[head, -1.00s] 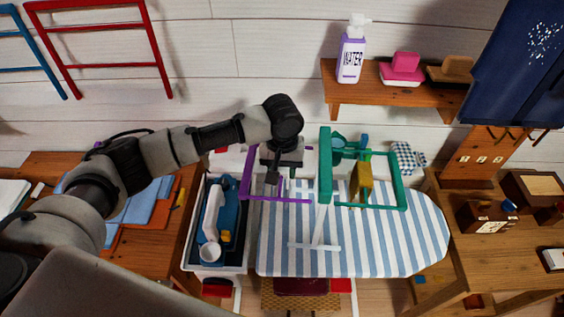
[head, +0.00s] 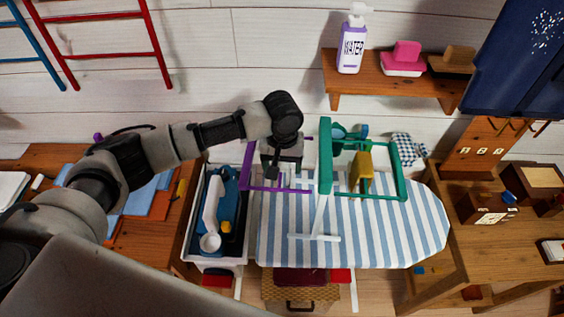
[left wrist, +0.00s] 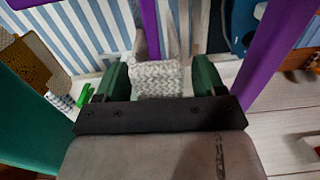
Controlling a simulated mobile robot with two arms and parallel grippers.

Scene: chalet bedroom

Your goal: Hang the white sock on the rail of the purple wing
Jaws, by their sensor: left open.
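The white knitted sock (left wrist: 158,80) lies between my left gripper's (left wrist: 157,82) two fingers in the left wrist view. The fingers stand apart, one on each side of it. A purple rail (left wrist: 150,28) runs up to the sock's far edge; I cannot tell whether the sock rests over it. In the head view my left gripper (head: 271,168) is at the purple wing (head: 246,168) of the drying rack, within its frame. The sock is not distinguishable there behind the gripper. My right gripper is not in view.
The teal wing (head: 407,185) holds a yellow cloth (head: 362,172) on the right. The rack stands on a striped ironing board (head: 405,230). A bin (head: 188,225) with a blue and white item is on the left.

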